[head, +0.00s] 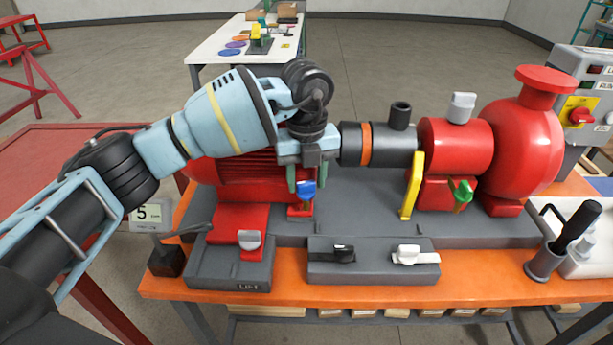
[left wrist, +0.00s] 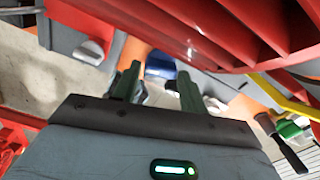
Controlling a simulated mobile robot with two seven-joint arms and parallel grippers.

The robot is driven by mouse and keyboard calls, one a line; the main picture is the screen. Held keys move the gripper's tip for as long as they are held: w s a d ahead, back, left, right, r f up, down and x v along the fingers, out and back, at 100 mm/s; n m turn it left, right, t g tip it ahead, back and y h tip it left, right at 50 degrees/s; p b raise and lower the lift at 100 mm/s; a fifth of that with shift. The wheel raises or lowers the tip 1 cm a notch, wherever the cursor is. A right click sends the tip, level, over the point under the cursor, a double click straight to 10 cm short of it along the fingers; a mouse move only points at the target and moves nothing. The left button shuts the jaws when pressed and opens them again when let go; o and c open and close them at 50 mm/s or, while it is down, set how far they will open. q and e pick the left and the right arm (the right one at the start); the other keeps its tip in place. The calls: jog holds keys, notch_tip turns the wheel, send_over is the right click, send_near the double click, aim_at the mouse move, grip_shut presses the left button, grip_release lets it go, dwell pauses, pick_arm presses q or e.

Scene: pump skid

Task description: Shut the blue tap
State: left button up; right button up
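The blue tap (head: 307,190) stands on a red fitting at the front of the skid, below the ribbed red motor. Its handle looks upright in the head view. My left gripper (head: 304,174) reaches in from the left and points down over it. Its green fingers are apart, with the tap's handle at their tips. In the left wrist view the blue tap (left wrist: 160,66) shows between and beyond the open fingers (left wrist: 158,78), partly hidden by the red motor. Whether a finger touches it I cannot tell. My right gripper is not in view.
Other taps stand near: grey (head: 249,240), black (head: 344,254), white (head: 408,255) and green (head: 461,191). A yellow lever (head: 412,187) stands right of the gripper. The red motor (head: 232,176) is close behind it. A black-handled tool (head: 561,241) stands at right.

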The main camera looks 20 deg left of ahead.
aim_at(306, 184)
pick_arm(q)
jog(key=c, duration=0.6)
jog(key=shift+r+m, duration=0.15)
jog(key=shift+m, duration=0.55)
jog(key=shift+m+p, duration=0.4)
jog(key=shift+m, duration=0.5)
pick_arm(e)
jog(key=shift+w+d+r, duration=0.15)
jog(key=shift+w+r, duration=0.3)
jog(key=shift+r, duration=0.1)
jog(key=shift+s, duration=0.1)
pick_arm(q)
jog(key=o, duration=1)
jog(key=shift+r, duration=3.75)
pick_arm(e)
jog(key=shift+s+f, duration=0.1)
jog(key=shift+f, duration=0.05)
